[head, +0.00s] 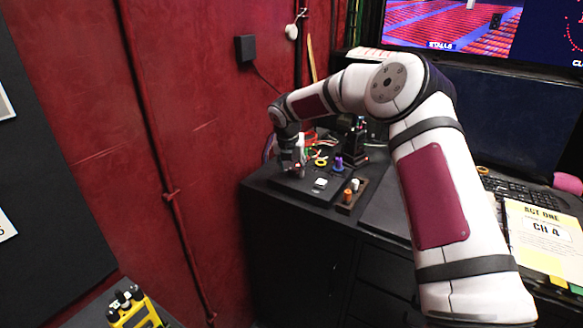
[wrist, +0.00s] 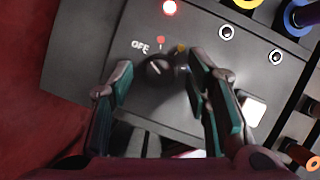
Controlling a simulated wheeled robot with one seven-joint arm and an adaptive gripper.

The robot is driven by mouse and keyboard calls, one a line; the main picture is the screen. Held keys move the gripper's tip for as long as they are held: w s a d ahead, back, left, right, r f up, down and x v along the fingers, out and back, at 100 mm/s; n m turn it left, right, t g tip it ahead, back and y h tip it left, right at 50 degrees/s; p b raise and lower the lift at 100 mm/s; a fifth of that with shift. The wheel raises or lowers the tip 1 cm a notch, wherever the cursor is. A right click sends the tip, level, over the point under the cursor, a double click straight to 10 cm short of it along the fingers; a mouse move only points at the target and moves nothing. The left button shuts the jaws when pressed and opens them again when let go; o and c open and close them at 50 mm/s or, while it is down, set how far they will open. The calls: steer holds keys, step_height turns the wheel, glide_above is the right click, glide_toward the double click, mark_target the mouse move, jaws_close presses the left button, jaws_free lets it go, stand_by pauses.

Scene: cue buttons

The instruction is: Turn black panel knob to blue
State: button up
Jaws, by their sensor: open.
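The black panel (wrist: 90,72) fills much of the wrist view; in the head view the panel (head: 300,184) lies on the dark cabinet top. Its black knob (wrist: 158,69) has a short pale mark that seems to lean toward the white OFF label (wrist: 140,46). A red mark (wrist: 160,40) and a yellow mark (wrist: 181,48) sit around the knob. No blue mark shows; my right finger may cover it. My gripper (wrist: 160,74) is open, with one finger on each side of the knob; I cannot tell whether they touch it. It also shows in the head view (head: 291,160).
A lit red lamp (wrist: 169,7) and a white square button (wrist: 253,108) are on the panel. A wooden rack with coloured pegs (head: 350,195) stands at the panel's right. The red wall (head: 200,130) is close on the left.

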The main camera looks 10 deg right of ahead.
jaws_close()
steer(key=shift+f+b, duration=0.1)
steer(key=shift+b, duration=0.2)
steer(key=m+b, duration=0.1)
steer(key=b, duration=0.1)
steer(key=m+h+b, duration=0.1)
steer(key=m+b, duration=0.1)
steer(key=shift+w+a+f+m+g, duration=0.1)
steer(key=shift+w+a+m+g, duration=0.1)
steer(key=shift+m+g, duration=0.15)
steer(key=m+b, duration=0.2)
steer(key=m+g+h+b, duration=0.1)
steer(key=m+b, duration=0.1)
steer(key=shift+w+m+g, duration=0.1)
steer(key=shift+m+g, duration=0.15)
steer(key=m+g+b, duration=0.1)
steer(key=m, duration=0.1)
steer(key=m+g+b, duration=0.1)
steer(key=m+b, duration=0.1)
steer(key=m, duration=0.1)
steer(key=shift+w+h, duration=0.15)
steer(key=shift+h, duration=0.15)
steer(key=m+g+b, duration=0.1)
steer(key=m, duration=0.3)
steer(key=shift+g+b, duration=0.3)
steer(key=shift+m, duration=0.4)
